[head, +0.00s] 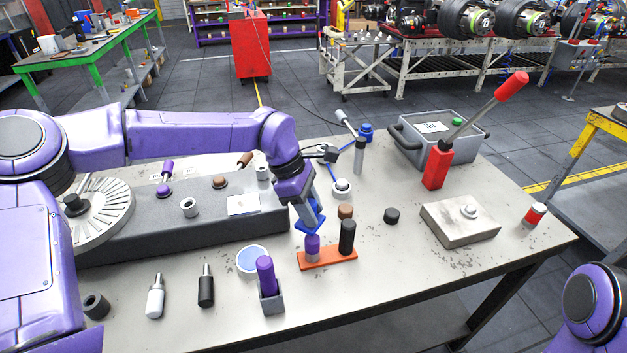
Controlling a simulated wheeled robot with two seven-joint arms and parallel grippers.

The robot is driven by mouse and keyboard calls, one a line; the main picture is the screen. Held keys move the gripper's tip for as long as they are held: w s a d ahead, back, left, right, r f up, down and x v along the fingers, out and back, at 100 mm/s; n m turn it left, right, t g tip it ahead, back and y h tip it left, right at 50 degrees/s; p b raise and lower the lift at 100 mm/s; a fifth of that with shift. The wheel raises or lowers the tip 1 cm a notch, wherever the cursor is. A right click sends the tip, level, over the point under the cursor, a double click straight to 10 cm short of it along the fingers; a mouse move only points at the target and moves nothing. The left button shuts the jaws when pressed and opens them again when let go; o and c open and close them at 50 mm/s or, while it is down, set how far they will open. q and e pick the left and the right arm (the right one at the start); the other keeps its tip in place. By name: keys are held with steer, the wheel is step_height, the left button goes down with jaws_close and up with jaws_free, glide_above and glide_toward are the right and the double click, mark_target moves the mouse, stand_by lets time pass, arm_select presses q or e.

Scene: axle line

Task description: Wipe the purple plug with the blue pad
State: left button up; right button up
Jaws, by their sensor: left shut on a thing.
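My left gripper (306,208) reaches in from the left and points down over the orange block (345,259). It is shut on the blue pad (310,224), which sits just above the purple plug (312,246) in the orange block; whether they touch I cannot tell. A black plug (347,238) and a brown-topped plug (345,211) stand beside and behind it. Another purple piece (265,276) stands in a small grey holder (272,303) nearer the front. My right gripper is out of view.
A grey fixture with a slotted disc (100,215) fills the left of the table. A red-handled lever (438,165), grey bin (480,140) and metal block (460,222) stand right.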

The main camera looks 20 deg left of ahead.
arm_select(q)
steer(key=shift+s+a+r+p, duration=0.1)
steer(key=shift+r+p, duration=0.2)
steer(key=shift+r, duration=0.25)
steer(key=shift+s+a+r+p, duration=0.1)
steer(key=shift+r+p, duration=0.2)
steer(key=shift+r, duration=0.25)
steer(key=shift+w+r+p, duration=0.2)
steer(key=shift+r+p, duration=0.8)
steer(key=shift+r, duration=0.05)
steer(key=shift+s+r+p, duration=0.1)
steer(key=shift+r+p, duration=0.35)
steer(key=shift+r, duration=0.15)
